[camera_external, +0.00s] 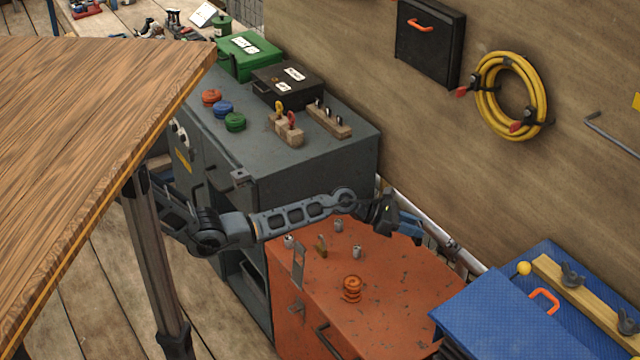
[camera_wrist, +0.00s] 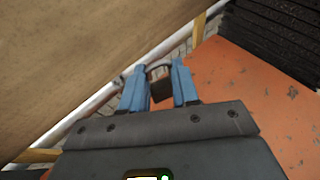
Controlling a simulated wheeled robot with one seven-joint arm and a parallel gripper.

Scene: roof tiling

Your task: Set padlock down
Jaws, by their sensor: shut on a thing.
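In the wrist view, the blue fingers of my gripper (camera_wrist: 158,82) are shut on a padlock (camera_wrist: 162,92) with a dark brown body and a grey curved shackle. In the external view, my gripper (camera_external: 411,226) is over the far edge of the orange cabinet top (camera_external: 400,285), close to the wall. A small brass-coloured item (camera_external: 320,247), perhaps another padlock, stands on the orange top, left of my gripper.
Small silver pieces (camera_external: 357,251) and an orange ribbed stack (camera_external: 352,289) stand on the orange top. A pale pipe (camera_external: 440,238) runs along the wall. A blue case (camera_external: 490,312) is at the right, a grey cabinet (camera_external: 345,150) behind. The orange top's right part is clear.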

